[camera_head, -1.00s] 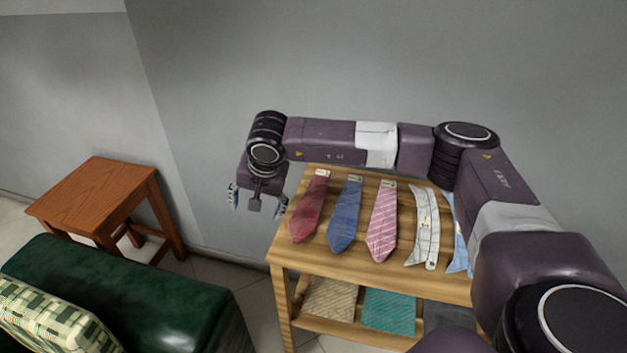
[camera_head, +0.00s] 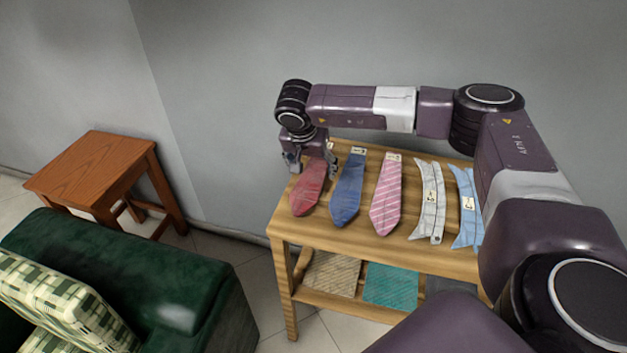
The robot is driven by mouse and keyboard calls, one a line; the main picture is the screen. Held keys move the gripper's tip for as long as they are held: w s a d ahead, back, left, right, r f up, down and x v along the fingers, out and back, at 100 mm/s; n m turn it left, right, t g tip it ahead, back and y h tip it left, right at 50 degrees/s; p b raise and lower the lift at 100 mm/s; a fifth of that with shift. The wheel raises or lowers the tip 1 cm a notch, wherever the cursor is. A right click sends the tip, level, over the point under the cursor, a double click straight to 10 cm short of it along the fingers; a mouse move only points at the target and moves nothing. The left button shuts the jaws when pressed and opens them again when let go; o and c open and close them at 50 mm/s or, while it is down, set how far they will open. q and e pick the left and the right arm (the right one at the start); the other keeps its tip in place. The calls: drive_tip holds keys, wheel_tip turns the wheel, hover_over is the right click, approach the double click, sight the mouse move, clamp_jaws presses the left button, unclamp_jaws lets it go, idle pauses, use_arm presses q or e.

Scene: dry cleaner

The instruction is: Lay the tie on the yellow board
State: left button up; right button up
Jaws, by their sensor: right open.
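A red tie (camera_head: 307,190), a blue tie (camera_head: 347,190) and a pink striped tie (camera_head: 386,195) lie flat in a row on the wooden table (camera_head: 310,234). My right gripper (camera_head: 308,172) points down at the upper end of the red tie, at the table's left back corner. It is open, with its fingers around or just above that narrow end. I cannot tell whether they touch the tie. The gripper hides most of the red tie's tag end. I see no clearly yellow board. My left gripper is out of view.
Grey-white (camera_head: 430,205) and light blue (camera_head: 466,210) collar-like pieces lie right of the ties. A beige cloth (camera_head: 333,273) and a teal cloth (camera_head: 390,285) lie on the lower shelf. A brown stool (camera_head: 90,172) and green sofa (camera_head: 150,275) stand left. The wall is close behind.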

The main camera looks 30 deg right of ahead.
drive_tip(key=shift+w+d+f, duration=0.2)
drive_tip(key=shift+f, duration=0.45)
drive_tip(key=shift+r, duration=0.1)
drive_tip(key=shift+c, duration=1.2)
drive_tip(key=c, duration=1.1)
